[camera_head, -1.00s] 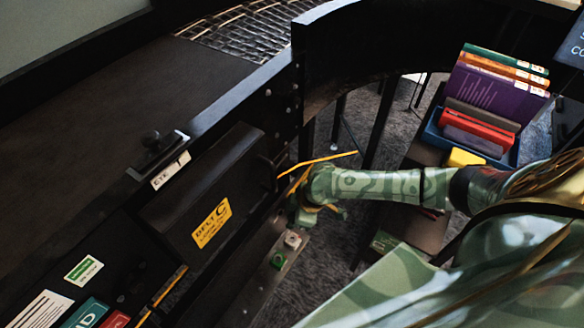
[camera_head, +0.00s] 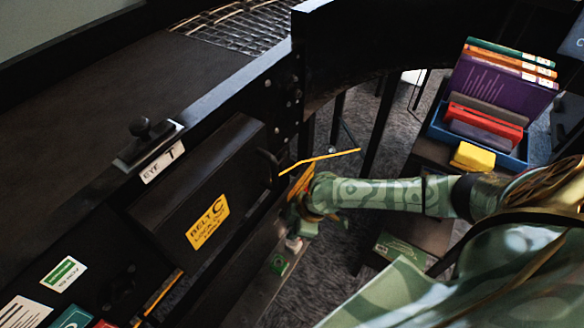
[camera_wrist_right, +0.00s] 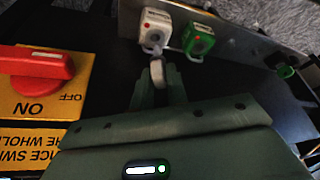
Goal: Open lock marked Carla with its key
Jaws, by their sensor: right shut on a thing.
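My right gripper (camera_head: 302,222) is low beside the black belt housing. In the right wrist view its fingers (camera_wrist_right: 158,82) are shut on a small pale rounded piece, which may be a key's head. Just beyond their tips is a white lock-like block (camera_wrist_right: 154,28) with a red dot. A green block (camera_wrist_right: 199,40) sits to its right, and a thin metal piece shows between the two. In the head view the white block (camera_head: 293,245) is partly hidden by the gripper, and the green block (camera_head: 279,264) shows below it. I cannot read the name Carla on either. My left gripper is out of view.
A red rotary switch (camera_wrist_right: 38,72) on a yellow plate is left of the fingers in the wrist view. The black housing (camera_head: 190,185) has a yellow Belt C label (camera_head: 208,222). A blue bin (camera_head: 478,145) of binders stands at right.

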